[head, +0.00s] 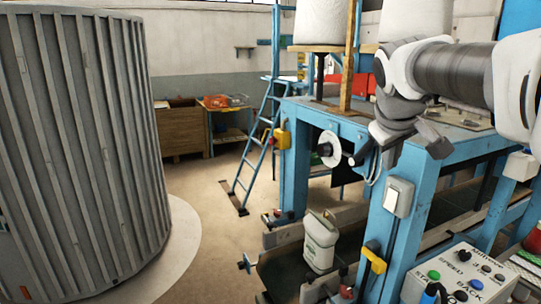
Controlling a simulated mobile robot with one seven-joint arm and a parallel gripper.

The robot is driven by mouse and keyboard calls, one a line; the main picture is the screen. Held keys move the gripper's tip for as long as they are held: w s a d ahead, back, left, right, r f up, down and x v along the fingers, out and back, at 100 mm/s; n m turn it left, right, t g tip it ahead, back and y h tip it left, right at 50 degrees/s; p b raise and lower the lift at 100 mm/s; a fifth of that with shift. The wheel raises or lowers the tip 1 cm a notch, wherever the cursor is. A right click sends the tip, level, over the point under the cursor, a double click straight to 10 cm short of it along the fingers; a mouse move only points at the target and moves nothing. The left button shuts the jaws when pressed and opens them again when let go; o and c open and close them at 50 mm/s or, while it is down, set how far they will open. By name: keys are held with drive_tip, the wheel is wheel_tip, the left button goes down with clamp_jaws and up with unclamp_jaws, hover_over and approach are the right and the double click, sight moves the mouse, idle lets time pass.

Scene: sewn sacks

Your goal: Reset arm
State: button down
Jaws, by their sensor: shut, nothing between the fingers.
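My arm reaches in from the right edge. My gripper (377,157) hangs from its wrist in front of the blue machine frame, at the upper right. It is shut and holds nothing. A white sack with green print (320,242) stands upright on the dark conveyor (282,272), below and left of my gripper and well apart from it. The sack's lower end is partly hidden by the conveyor's near edge.
The blue machine frame (427,190) stands beneath my arm. A control box (468,275) with buttons is at the lower right. A large ribbed grey cylinder (75,150) fills the left. A blue ladder (254,145) stands behind. Open floor (215,215) lies between.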

drive_tip(key=s+a+f+m+y, duration=0.1)
drive_tip(key=s+a+f+y, duration=0.1)
drive_tip(key=s+a+f, duration=0.4)
drive_tip(key=s+a+f+m+g+y, duration=0.1)
drive_tip(key=s+a+f, duration=0.6)
drive_tip(key=s, duration=0.7)
wheel_tip(320, 180, down, 2)
drive_tip(key=shift+s+f+m+y, duration=0.2)
drive_tip(key=shift+m+y, duration=0.1)
drive_tip(key=shift+y, duration=0.2)
drive_tip(key=shift+a, duration=0.1)
